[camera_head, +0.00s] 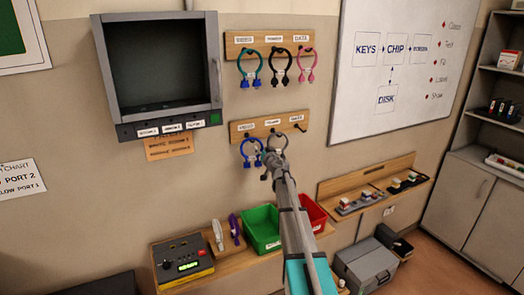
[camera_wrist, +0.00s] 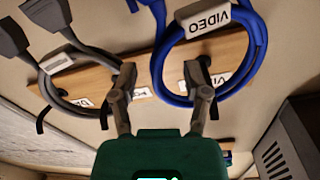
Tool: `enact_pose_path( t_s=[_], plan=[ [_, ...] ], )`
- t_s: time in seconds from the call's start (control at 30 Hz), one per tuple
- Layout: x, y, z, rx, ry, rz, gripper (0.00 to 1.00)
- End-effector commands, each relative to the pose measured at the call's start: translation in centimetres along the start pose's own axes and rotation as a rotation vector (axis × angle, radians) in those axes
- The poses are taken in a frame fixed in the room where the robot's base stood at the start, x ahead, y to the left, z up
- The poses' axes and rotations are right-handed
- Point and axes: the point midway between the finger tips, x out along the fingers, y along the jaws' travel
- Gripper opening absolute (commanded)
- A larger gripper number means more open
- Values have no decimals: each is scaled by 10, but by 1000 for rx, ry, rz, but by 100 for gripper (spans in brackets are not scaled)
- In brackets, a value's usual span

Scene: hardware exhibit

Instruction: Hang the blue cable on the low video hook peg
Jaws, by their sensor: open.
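My gripper (camera_head: 268,168) is open and empty in front of the low board. In the wrist view, my gripper (camera_wrist: 160,85) has one finger over the blue loop and the other beside the grey cable (camera_wrist: 47,88). Whether a finger touches a loop cannot be told.
The grey cable hangs right beside the blue one on the middle peg. The right low peg (camera_head: 300,128) is bare. An upper board (camera_head: 268,38) holds teal, black and pink cables. A green bin (camera_head: 262,228) and red bin (camera_head: 314,213) stand on the shelf below.

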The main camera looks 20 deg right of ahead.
Motion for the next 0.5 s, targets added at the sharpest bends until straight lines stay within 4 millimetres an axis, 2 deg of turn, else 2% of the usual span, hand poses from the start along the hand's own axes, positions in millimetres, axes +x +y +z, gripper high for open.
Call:
enact_pose_path(
  t_s=[0.27, 0.5],
  plan=[
    [-27, -1, 0, 0, 0, 1, 61],
    [-66, -1, 0, 0, 0, 1, 61]
  ],
)
